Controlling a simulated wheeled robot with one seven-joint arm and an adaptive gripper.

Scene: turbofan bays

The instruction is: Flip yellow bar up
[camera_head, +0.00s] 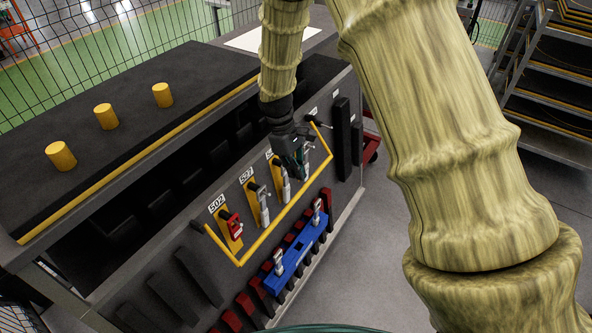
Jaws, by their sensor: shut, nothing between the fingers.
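The yellow bar (268,235) is a U-shaped rod on the front of a grey panel (160,262). Its two side arms meet the panel at dark pivots, and its long straight section hangs low, out in front of the tagged levers. My gripper (299,172) is shut and empty. It points down in front of the panel, over the right part of the space framed by the bar, and covers some of the levers and tags there. I cannot tell whether it touches the bar or a lever.
A red lever (234,226) and grey levers (262,205) on yellow plates stand behind the bar. Below is a blue block (293,258) with metal handles, among red and black slots. Yellow cylinders (106,116) stand on the black top. A shelf rack (555,85) is at right.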

